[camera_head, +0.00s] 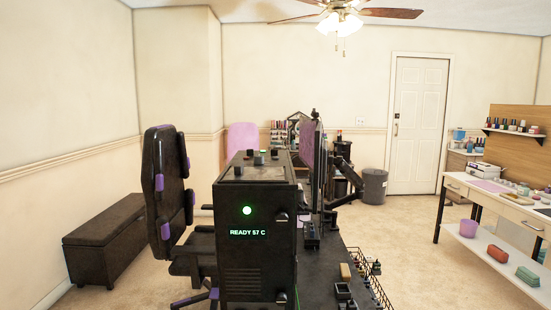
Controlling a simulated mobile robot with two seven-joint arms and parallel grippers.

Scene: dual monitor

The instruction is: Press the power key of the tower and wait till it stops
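The tower (257,273) is a tall black case that stands upright in the middle of the view, at the near end of a dark desk. A round, lit green key or lamp (247,211) is on its front. Below it a display (248,232) reads "READY 57 C" in green. Vent slots show lower on the front, and small knobs or blocks sit on its top. Neither of my grippers is in view.
A black office chair (160,195) stands close to the tower's left. Monitors on arms (317,165) rise behind and right of it. The dark desk top (318,270) holds small items. Open floor (412,250) lies between the desk and the white table (510,205) at right.

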